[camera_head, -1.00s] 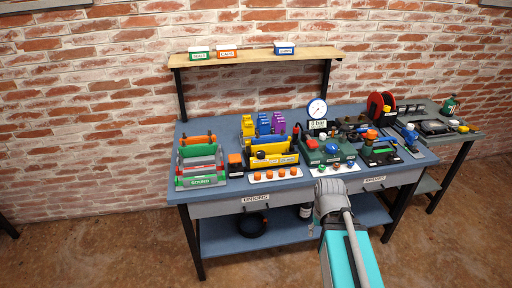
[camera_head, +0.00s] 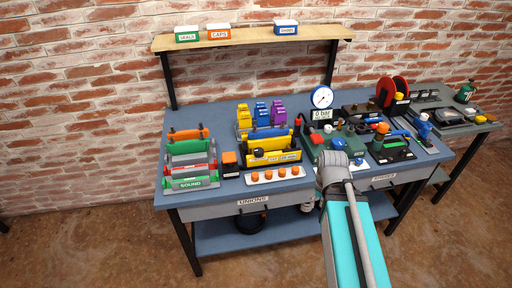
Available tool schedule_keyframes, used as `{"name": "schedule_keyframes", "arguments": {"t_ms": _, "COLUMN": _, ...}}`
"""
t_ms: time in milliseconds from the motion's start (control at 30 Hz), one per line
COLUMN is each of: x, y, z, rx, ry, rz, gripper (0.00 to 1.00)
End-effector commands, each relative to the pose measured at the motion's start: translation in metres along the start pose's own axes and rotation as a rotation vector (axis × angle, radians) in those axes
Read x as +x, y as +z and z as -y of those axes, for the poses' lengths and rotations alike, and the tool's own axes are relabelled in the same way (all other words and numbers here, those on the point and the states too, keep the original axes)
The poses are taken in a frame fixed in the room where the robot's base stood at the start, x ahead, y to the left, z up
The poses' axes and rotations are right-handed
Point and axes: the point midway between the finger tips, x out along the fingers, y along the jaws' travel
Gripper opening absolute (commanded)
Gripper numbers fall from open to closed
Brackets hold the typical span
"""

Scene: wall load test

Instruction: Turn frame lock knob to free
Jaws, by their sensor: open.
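No knob can be told for certain as the frame lock knob; the labels are too small. Knob-like parts on the bench (camera_head: 225,113) include an orange one (camera_head: 382,128) on a dark fixture at the right, and several small orange ones on a white strip (camera_head: 275,176) at the front. A tray-like stand marked SOUND (camera_head: 190,184) is at the left, with an orange bar behind it. My arm comes up from the bottom right and its grey end covers part of the green fixture (camera_head: 316,152). No gripper jaws show.
A pressure gauge (camera_head: 322,97) stands at the back. A yellow stand (camera_head: 272,157) is mid-bench. A shelf (camera_head: 250,37) carries labelled boxes. A side table (camera_head: 480,127) is at the right. The bench's back left is clear.

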Motion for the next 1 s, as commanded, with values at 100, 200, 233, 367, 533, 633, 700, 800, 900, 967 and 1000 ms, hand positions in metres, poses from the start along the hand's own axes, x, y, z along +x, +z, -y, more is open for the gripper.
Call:
{"name": "schedule_keyframes", "arguments": {"t_ms": 100, "x": 0.000, "y": 0.000, "z": 0.000, "rx": 0.000, "ry": 0.000, "rz": 0.000, "gripper": 0.57}}
{"name": "schedule_keyframes", "arguments": {"t_ms": 200, "x": 0.000, "y": 0.000, "z": 0.000, "rx": 0.000, "ry": 0.000, "rz": 0.000, "gripper": 0.57}}
{"name": "schedule_keyframes", "arguments": {"t_ms": 233, "x": 0.000, "y": 0.000, "z": 0.000, "rx": 0.000, "ry": 0.000, "rz": 0.000, "gripper": 0.57}}
{"name": "schedule_keyframes", "arguments": {"t_ms": 367, "x": 0.000, "y": 0.000, "z": 0.000, "rx": 0.000, "ry": 0.000, "rz": 0.000, "gripper": 0.57}}
{"name": "schedule_keyframes", "arguments": {"t_ms": 533, "x": -0.002, "y": -0.003, "z": 0.001, "rx": 0.003, "ry": 0.000, "rz": 0.000, "gripper": 0.85}}
{"name": "schedule_keyframes", "arguments": {"t_ms": 633, "x": -0.006, "y": -0.013, "z": 0.006, "rx": 0.014, "ry": 0.000, "rz": 0.000, "gripper": 0.93}}
{"name": "schedule_keyframes", "arguments": {"t_ms": 700, "x": -0.012, "y": -0.024, "z": 0.011, "rx": 0.030, "ry": 0.000, "rz": 0.000, "gripper": 0.93}}
{"name": "schedule_keyframes", "arguments": {"t_ms": 800, "x": -0.022, "y": -0.047, "z": 0.016, "rx": 0.069, "ry": 0.000, "rz": 0.000, "gripper": 0.93}}
{"name": "schedule_keyframes", "arguments": {"t_ms": 900, "x": -0.036, "y": -0.078, "z": 0.035, "rx": 0.116, "ry": 0.000, "rz": 0.000, "gripper": 0.93}}
{"name": "schedule_keyframes", "arguments": {"t_ms": 967, "x": -0.046, "y": -0.099, "z": 0.049, "rx": 0.149, "ry": 0.000, "rz": 0.000, "gripper": 0.93}}
{"name": "schedule_keyframes", "arguments": {"t_ms": 1000, "x": -0.052, "y": -0.113, "z": 0.060, "rx": 0.174, "ry": 0.000, "rz": 0.000, "gripper": 0.93}}
